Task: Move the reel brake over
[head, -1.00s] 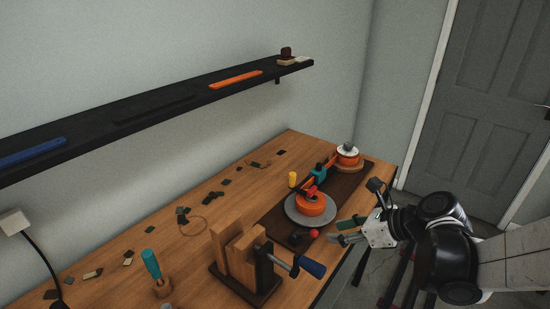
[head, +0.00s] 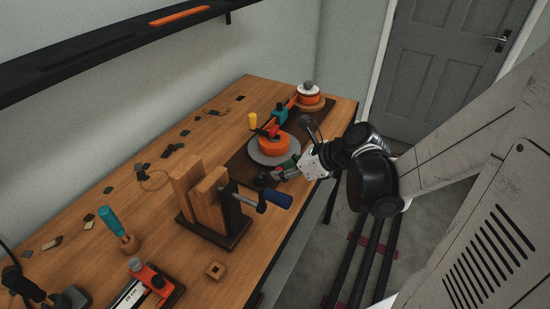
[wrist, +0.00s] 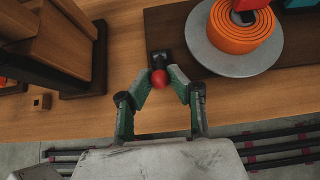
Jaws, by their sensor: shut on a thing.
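The reel brake is a small black block (wrist: 160,57) with a red ball knob (wrist: 160,77), at the front edge of the dark board in the wrist view. My gripper (wrist: 160,71) has its two green fingers closed in around the knob, shut on it. In the head view my gripper (head: 277,175) reaches in from the right beside the grey turntable, and its fingers hide the knob. The grey turntable (wrist: 237,64) carries an orange coiled reel (wrist: 240,25), just to the right of the brake in the wrist view.
A wooden vise-like press (head: 204,199) with a blue-handled crank (head: 274,200) stands left of my gripper in the head view. A yellow-handled part (head: 253,120) and a teal block (head: 281,114) stand behind the reel. A second orange reel (head: 308,97) sits at the far end.

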